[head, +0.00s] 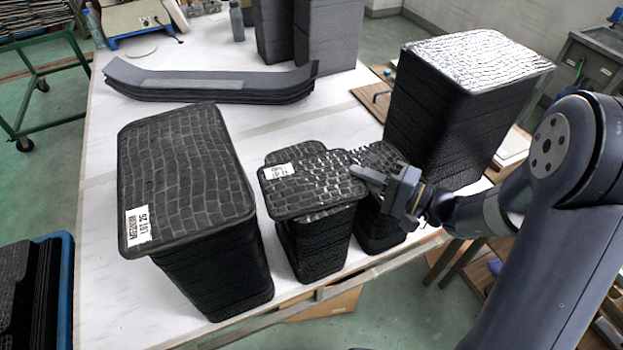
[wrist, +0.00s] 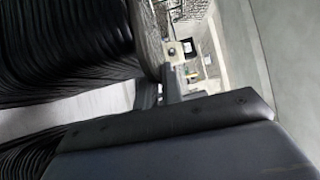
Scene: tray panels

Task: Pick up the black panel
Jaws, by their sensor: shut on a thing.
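The black panel (head: 312,188) has a brick-like embossed texture and a small white label near its left corner. In the head view it lies tilted slightly above a small stack of black panels (head: 315,245), shifted from the stack's top, whose far edge shows behind it. My gripper (head: 362,174) is shut on the panel's right edge. In the wrist view the panel (wrist: 146,38) shows nearly edge-on between the fingers (wrist: 160,90). The exact gap between panel and stack is hard to tell.
A large labelled stack (head: 185,170) stands to the left, and a tall shiny-topped stack (head: 460,110) to the right. Another small stack (head: 385,225) stands close behind my gripper. Curved dark trim pieces (head: 210,85) lie farther back on the white table (head: 280,120).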

